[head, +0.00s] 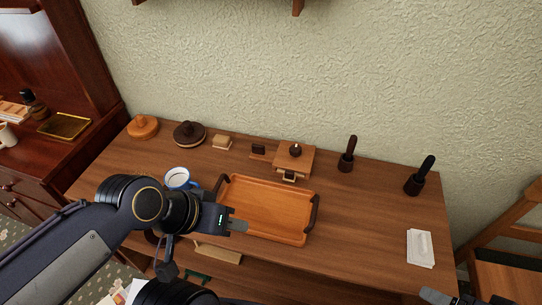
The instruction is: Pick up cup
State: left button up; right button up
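A white and blue cup (177,178) stands on the left part of the wooden table, and my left arm partly covers its lower side. My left gripper (238,226) is over the left end of a wooden tray (275,228), to the right of the cup and nearer to me, apart from the cup. I see its fingers from the side, so their gap does not show. My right gripper (432,296) is only partly in view at the bottom right edge, far from the cup. Another white cup (7,136) stands on the cabinet at far left, cut by the picture edge.
Along the table's back stand an orange round object (143,127), a dark round one (189,133), small blocks, a wooden box (294,158) and two dark-handled tools (347,154). White papers (420,248) lie at right. A chair (505,255) stands beyond. The table's right half is mostly clear.

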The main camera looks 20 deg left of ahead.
aim_at(177, 177)
jog(key=u, duration=1.75)
jog(key=i+j+u, duration=0.1)
jog(key=i+j, duration=0.2)
jog(key=j, duration=0.2)
jog(key=i+j, duration=0.35)
jog(key=j+u, duration=0.05)
jog(key=j, duration=0.05)
